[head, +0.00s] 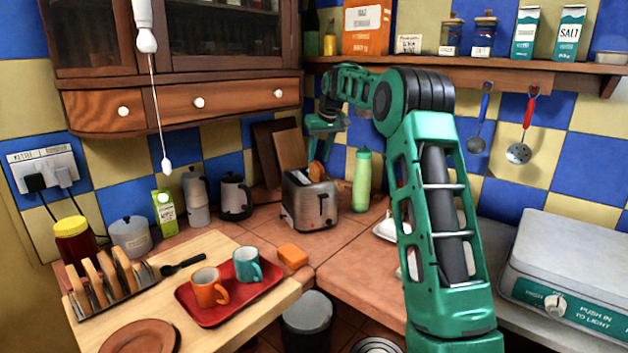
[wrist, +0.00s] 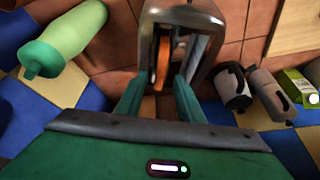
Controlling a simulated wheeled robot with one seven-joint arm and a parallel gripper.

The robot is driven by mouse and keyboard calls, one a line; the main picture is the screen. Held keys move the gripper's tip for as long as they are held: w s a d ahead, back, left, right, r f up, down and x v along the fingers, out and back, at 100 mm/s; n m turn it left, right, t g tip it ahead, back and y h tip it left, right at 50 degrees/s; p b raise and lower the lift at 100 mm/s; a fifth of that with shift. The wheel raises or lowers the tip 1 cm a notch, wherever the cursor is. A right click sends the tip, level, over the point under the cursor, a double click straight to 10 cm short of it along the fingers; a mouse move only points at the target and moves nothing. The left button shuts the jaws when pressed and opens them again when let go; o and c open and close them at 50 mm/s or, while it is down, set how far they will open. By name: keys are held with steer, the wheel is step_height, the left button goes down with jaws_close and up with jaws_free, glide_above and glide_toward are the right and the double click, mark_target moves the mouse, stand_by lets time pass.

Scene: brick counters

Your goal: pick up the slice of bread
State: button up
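A silver toaster (head: 311,204) stands on the tiled counter near the corner. A brown slice of bread (head: 315,170) shows at its top, partly hidden by my gripper. The slice also shows edge-on as an orange strip (wrist: 162,62) in a slot of the toaster (wrist: 205,22) in the wrist view. My gripper (head: 321,147) is above the toaster, pointing down. In the wrist view my gripper (wrist: 158,85) has its two fingers apart, either side of the line of the slice. I cannot tell whether they touch it.
A green bottle (head: 362,180) stands right of the toaster and a dark kettle (head: 235,196) left of it. A toast rack (head: 116,283) with several slices and a red tray (head: 211,316) with two mugs rest on a wooden board. A shelf (head: 500,73) runs above.

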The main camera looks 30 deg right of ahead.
mark_target(316, 162)
steer(key=x, duration=0.4)
steer(key=shift+w+f, duration=0.2)
steer(key=shift+f, duration=0.15)
jaws_close()
steer(key=shift+r, duration=0.1)
